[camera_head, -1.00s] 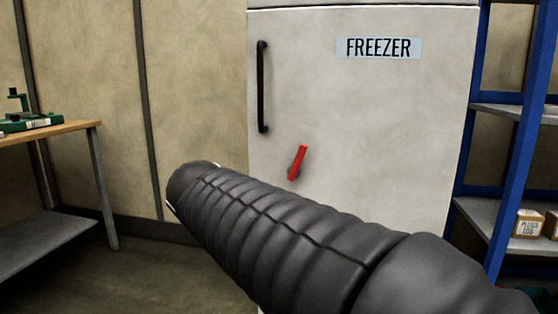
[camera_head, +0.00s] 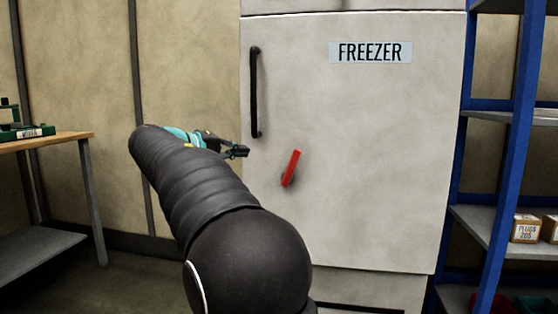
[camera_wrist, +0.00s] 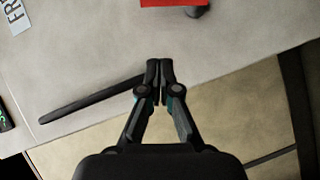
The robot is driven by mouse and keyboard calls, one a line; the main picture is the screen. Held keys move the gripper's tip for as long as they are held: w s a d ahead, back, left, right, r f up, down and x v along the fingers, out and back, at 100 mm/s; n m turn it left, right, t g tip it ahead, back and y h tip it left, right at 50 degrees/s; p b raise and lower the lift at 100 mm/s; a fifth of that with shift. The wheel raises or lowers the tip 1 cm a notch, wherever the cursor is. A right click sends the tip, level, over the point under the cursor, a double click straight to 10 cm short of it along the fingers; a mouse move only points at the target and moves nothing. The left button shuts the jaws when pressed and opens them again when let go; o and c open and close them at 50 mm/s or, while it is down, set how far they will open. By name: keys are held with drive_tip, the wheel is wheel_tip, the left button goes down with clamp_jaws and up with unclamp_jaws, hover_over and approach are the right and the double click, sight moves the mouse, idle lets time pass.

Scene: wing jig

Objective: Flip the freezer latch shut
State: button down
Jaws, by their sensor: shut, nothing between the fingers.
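The freezer (camera_head: 380,190) is a pale upright cabinet with a FREEZER label (camera_head: 371,52) and a black vertical handle (camera_head: 254,92). Its red latch (camera_head: 291,168) sits low on the door, right of the handle, tilted with its upper end to the right. Part of the red latch also shows at the top edge of the wrist view (camera_wrist: 172,3). My gripper (camera_head: 240,151) is in front of the door, left of the latch and below the handle, apart from the latch. In the wrist view my gripper (camera_wrist: 160,66) is shut and empty, its fingertips together.
A wooden-topped bench (camera_head: 40,142) with a green device (camera_head: 25,132) stands at the left. A blue shelf rack (camera_head: 510,150) with small boxes (camera_head: 526,229) stands to the right of the freezer. The door around the latch is clear.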

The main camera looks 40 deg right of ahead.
approach(292, 167)
drive_tip(key=w+d+r, duration=0.2)
drive_tip(key=w+d, duration=0.2)
drive_tip(key=w, duration=0.1)
drive_tip(key=s+d, duration=0.1)
drive_tip(key=s+d+f+b, duration=0.1)
drive_tip(key=d, duration=0.1)
drive_tip(key=shift+s, duration=0.2)
drive_tip(key=shift+s, duration=0.15)
idle(0.4)
